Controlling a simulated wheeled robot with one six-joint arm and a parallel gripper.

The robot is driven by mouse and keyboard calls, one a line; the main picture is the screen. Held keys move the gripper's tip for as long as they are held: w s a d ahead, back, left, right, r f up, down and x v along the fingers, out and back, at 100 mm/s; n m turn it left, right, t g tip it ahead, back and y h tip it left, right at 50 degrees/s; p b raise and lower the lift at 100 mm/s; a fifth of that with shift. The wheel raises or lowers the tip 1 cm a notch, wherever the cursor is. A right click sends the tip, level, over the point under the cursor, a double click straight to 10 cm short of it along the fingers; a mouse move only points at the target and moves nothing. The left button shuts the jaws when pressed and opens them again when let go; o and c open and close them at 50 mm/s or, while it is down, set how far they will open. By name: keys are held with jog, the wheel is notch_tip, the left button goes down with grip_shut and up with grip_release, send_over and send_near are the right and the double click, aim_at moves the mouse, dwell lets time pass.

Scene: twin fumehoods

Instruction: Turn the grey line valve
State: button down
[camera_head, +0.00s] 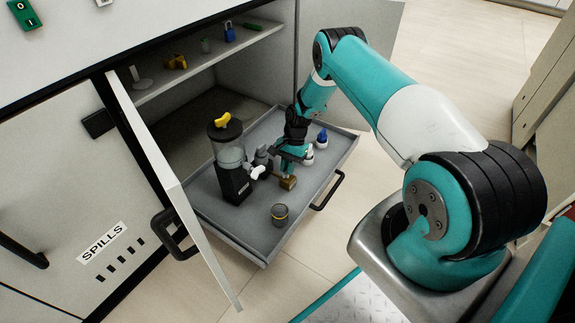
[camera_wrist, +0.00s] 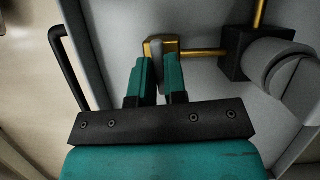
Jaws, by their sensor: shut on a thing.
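The grey line valve shows in the wrist view as a brass body (camera_wrist: 166,45) with a thin grey lever (camera_wrist: 155,60) standing between my fingers. The brass body also shows in the head view (camera_head: 288,183), low over the grey pull-out tray (camera_head: 252,241). My gripper (camera_wrist: 157,68) has its two teal fingers on either side of the grey lever and is shut on it. In the head view my gripper (camera_head: 287,167) reaches down into the tray from above. My fingers and wrist hide part of the valve there.
A black machine with a clear vessel (camera_head: 231,158) stands left in the tray. A small cup (camera_head: 280,213) and blue-topped bottle (camera_head: 322,138) stand nearby. An open cabinet door (camera_head: 172,190) flanks the left. The wrist view shows a dark block (camera_wrist: 235,52) with brass pipes close right.

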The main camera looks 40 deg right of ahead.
jog(key=shift+d+m+t, duration=0.1)
jog(key=shift+m+t, duration=0.2)
jog(key=shift+m, duration=0.3)
jog(key=c, duration=1.2)
grip_release()
jog(key=shift+o, duration=0.2)
jog(key=p+v, duration=0.6)
jog(key=v, duration=1.1)
jog(key=shift+r, duration=0.2)
